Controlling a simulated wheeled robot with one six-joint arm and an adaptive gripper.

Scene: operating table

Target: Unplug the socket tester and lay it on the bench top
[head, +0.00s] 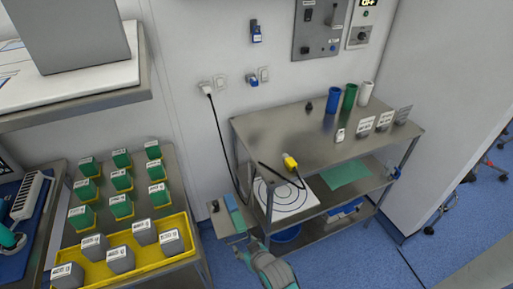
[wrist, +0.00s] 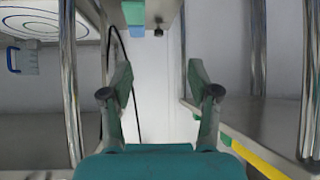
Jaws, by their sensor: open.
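A small blue-and-white device, which looks like the socket tester (head: 252,79), sits at a wall socket in the head view. A bare white socket plate (head: 264,74) is just right of it. The bench top (head: 290,125) is a steel surface below and to the right. My gripper (head: 252,243) is low beside the bench, well below the tester and apart from it. In the wrist view my gripper (wrist: 158,85) is open, with nothing between its fingers. The tester does not show in the wrist view.
A white plug (head: 205,87) with a black cable is left of the tester. A yellow connector (head: 290,162) lies at the bench's front edge. Blue, green and white cylinders (head: 349,97) and small cards stand on the right. A small side shelf (head: 228,222) is near my gripper. The bench top's left is clear.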

